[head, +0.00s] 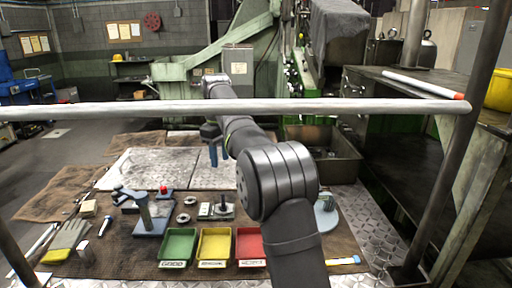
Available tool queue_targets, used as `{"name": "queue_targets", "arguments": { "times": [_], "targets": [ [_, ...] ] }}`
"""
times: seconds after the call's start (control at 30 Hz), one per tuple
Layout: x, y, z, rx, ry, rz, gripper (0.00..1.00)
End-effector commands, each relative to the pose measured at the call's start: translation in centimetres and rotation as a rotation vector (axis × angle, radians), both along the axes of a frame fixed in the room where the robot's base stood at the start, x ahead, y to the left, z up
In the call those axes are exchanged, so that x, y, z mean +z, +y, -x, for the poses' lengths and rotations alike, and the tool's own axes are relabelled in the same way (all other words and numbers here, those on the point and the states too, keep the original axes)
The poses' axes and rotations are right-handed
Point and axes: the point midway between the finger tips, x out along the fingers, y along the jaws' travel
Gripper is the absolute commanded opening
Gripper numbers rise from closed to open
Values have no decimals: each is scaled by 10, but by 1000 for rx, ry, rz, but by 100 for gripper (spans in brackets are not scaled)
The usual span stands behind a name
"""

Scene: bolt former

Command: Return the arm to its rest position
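My arm rises from the bottom of the head view, bends at a large dark elbow joint and reaches forward over the work area. My gripper (219,156) hangs down at its far end, above the metal plate (150,168) on the mat. Its two blue fingers look apart, with nothing seen between them. The gripper is clear of the bins and tools nearer to me.
A pale horizontal rail (110,109) crosses the view at the front. Green (178,245), yellow (214,245) and red (250,245) bins stand at the front. A blue-based stand (150,222), gloves (66,240) and small parts lie left. A metal tub (335,165) stands right.

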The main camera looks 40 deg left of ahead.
Motion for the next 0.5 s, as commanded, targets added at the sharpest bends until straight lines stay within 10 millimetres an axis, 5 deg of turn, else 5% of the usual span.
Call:
{"name": "queue_targets", "arguments": {
  "times": [0.5],
  "targets": [
    [-15, 0, 0, 0, 2, 2, 40]
  ]
}}
